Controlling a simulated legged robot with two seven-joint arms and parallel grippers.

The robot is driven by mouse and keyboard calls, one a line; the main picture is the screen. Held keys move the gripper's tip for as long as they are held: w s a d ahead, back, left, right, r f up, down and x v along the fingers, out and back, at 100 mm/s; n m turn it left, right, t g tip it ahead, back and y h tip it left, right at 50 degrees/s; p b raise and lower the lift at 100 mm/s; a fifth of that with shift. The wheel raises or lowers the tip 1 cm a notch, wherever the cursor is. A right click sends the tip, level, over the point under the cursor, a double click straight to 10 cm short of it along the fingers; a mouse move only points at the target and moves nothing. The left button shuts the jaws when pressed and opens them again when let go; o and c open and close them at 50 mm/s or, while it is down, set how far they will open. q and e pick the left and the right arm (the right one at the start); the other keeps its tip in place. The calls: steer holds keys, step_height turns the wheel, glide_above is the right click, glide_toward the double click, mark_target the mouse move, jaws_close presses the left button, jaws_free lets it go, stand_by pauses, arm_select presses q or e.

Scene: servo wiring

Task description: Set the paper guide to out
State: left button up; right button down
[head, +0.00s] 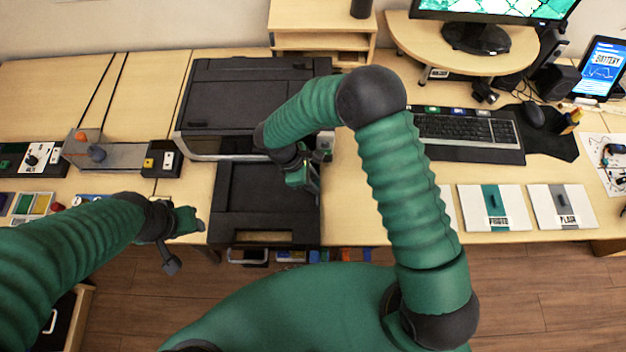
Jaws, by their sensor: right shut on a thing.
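The black printer (235,90) stands left of centre on the desk, with its black tray (235,200) extending towards me. My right gripper (308,182) reaches down over the right part of the tray, near the printer's front. It is shut on a small part there, which seems to be the paper guide; the gripper hides it, so its position along the tray cannot be read. My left gripper (185,238) hangs left of the tray, near the desk's front edge, apart from the printer. Its jaws are too unclear to judge.
A grey unit with knobs (120,155) lies left of the printer. A keyboard (465,133) and two white cards (492,208) lie to the right. A wooden shelf (320,18) stands behind. Several coloured items sit below the desk's front edge.

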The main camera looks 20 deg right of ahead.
steer(key=shift+a, duration=0.15)
steer(key=c, duration=1.1)
jaws_free()
steer(key=v, duration=1.7)
steer(key=shift+w+f, duration=0.1)
steer(key=shift+w, duration=0.05)
steer(key=s+d+m+t+y, duration=0.1)
steer(key=s+d+m, duration=0.3)
steer(key=m, duration=0.1)
steer(key=s+d+m+t+y, duration=0.1)
steer(key=s+d+m+y, duration=0.1)
steer(key=s+d+m, duration=0.2)
steer(key=s+d+m+t+y, duration=0.1)
steer(key=s+d+m, duration=0.3)
steer(key=d+m, duration=0.1)
steer(key=shift+s+d+f+m+t, duration=0.1)
steer(key=shift+s+d+m+t, duration=0.15)
steer(key=shift+d+m+t, duration=0.25)
